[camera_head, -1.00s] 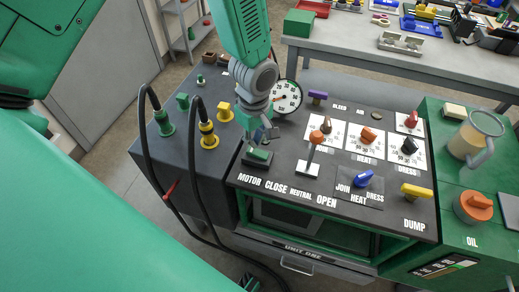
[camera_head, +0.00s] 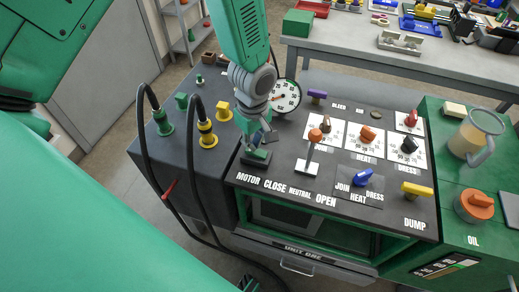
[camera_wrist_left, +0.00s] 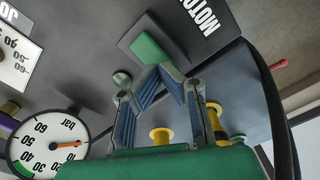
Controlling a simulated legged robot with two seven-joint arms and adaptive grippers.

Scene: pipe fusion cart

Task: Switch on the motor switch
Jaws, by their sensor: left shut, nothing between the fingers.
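The motor switch (camera_head: 256,157) is a green rocker in a dark housing at the front left of the black control panel, above the MOTOR label. My left gripper (camera_head: 260,139) is directly over it, pointing down, with its fingers shut and empty. The switch also shows in the left wrist view (camera_wrist_left: 149,48), just beyond the fingertips (camera_wrist_left: 160,72), which come together in a point. The fingertips look very near or touching the switch; I cannot tell which. The gripper partly hides the switch's far side in the head view. My right gripper is not in view.
A pressure gauge (camera_head: 286,96) stands just right of my left wrist. A lever with an orange knob (camera_head: 314,136) stands right of the switch. Black hoses with green and yellow (camera_head: 208,140) connectors are on the left. A blue knob (camera_head: 363,177) sits farther right.

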